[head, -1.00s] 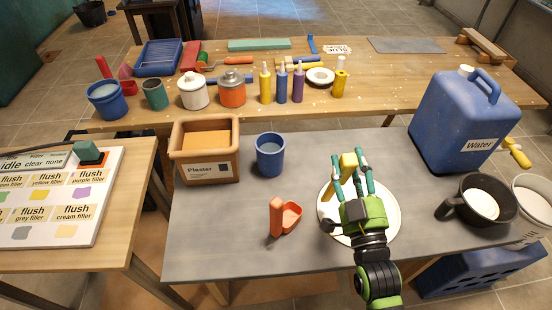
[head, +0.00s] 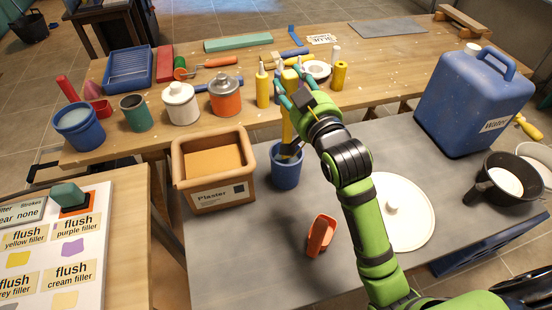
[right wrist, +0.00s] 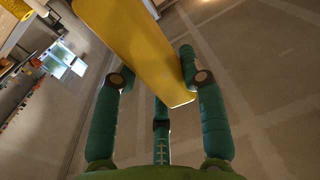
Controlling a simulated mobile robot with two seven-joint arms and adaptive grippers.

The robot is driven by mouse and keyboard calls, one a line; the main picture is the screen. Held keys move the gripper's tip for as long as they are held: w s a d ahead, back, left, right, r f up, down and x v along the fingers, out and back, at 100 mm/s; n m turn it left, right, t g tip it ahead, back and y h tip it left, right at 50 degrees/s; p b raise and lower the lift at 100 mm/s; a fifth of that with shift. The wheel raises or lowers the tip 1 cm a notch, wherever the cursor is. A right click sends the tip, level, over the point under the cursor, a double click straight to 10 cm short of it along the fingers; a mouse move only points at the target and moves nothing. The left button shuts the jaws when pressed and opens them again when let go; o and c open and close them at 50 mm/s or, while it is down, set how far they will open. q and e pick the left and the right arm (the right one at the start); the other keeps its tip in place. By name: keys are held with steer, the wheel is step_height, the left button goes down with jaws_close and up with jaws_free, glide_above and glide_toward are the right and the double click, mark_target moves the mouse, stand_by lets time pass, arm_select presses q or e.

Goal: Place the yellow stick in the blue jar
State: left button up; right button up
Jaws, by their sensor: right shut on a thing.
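The yellow stick (head: 287,125) is held upright in my right gripper (head: 293,86), above the grey table. Its lower end reaches the mouth of the blue jar (head: 286,176), with a dark grey part at the rim. I cannot tell how far, if at all, it is inside. In the right wrist view the teal fingers (right wrist: 158,85) are closed around the yellow stick (right wrist: 140,45). The jar stands upright on the grey table, right of the plaster box. My left gripper is not in view.
The plaster box (head: 178,180) stands close left of the jar. An orange scoop (head: 320,236) and a round white lid (head: 412,232) lie nearer. A blue water canister (head: 465,105) stands at right. Bottles and pots crowd the wooden table (head: 390,65) behind.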

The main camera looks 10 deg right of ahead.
mark_target(288, 121)
step_height(288, 121, down, 5)
steer(key=shift+s+d+r, duration=0.1)
steer(key=shift+s+r, duration=0.05)
steer(key=shift+f, duration=0.3)
step_height(288, 121, down, 4)
steer(key=shift+r, duration=0.15)
steer(key=o, duration=1.1)
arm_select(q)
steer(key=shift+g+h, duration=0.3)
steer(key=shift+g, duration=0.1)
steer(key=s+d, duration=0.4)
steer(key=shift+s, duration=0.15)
arm_select(e)
steer(key=shift+o, duration=0.3)
